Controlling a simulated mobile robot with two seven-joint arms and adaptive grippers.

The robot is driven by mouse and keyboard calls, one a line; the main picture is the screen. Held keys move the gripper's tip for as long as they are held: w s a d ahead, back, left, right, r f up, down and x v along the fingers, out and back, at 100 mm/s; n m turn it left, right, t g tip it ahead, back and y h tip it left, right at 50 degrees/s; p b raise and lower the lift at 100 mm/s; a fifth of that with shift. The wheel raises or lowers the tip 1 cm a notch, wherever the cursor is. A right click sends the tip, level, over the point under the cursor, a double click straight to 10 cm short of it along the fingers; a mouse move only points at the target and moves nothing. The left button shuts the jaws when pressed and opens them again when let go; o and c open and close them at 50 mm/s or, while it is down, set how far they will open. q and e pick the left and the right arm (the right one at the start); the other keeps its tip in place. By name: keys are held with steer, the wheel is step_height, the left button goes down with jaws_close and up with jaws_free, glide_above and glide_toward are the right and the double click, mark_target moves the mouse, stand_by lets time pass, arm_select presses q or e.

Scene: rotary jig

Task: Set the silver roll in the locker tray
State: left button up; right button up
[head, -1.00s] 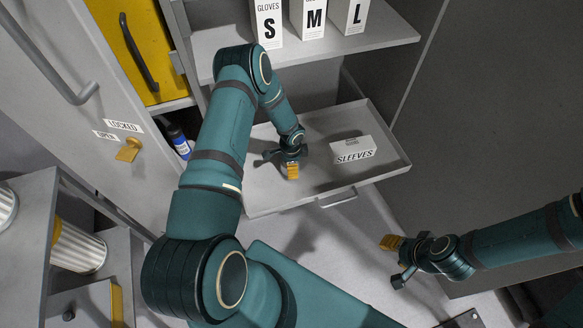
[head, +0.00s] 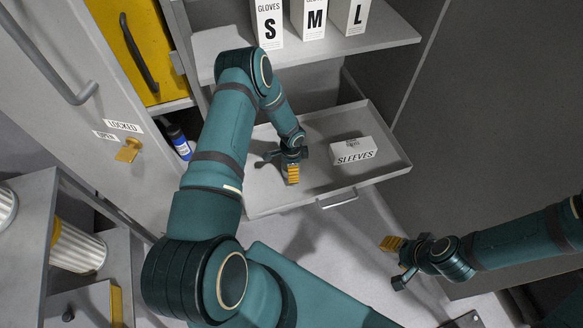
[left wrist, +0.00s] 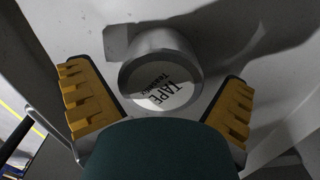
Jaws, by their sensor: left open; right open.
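The fingers are spread, with a gap on each side of the roll. Pale grey surface lies behind the roll. In the head view my left gripper (head: 293,174) is over the left part of the locker tray (head: 262,193), and the roll is hidden there. The tray is pulled out below a shelf. My right gripper (head: 390,244) is open and empty, to the right, outside the tray.
A white "SLEEVES" box (head: 354,151) lies in the tray's right half. Glove boxes (head: 312,18) stand on the shelf (head: 375,36) above. A blue bottle (head: 179,142) is left of the tray. The locker door (head: 60,85) hangs open at left. Pleated filters (head: 78,248) sit at lower left.

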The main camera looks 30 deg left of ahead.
arm_select(q)
step_height(320, 180, up, 11)
steer(key=shift+d+r+p, duration=0.1)
steer(key=shift+p, duration=1.1)
steer(key=s+d+r+n+h, duration=0.1)
steer(key=s+d+r+n, duration=0.1)
steer(key=s+d+n, duration=0.2)
steer(key=s+d+r+n+t+h, duration=0.1)
steer(key=s+d+r+n, duration=0.2)
steer(key=s+d, duration=0.4)
steer(key=s+d+r+n+h, duration=0.1)
steer(key=s+d+n, duration=0.4)
steer(key=d, duration=0.5)
steer(key=shift+s+r+t+h, duration=0.3)
steer(key=shift+s+r+h, duration=0.1)
steer(key=shift+s+r, duration=0.35)
steer(key=shift+w, duration=0.1)
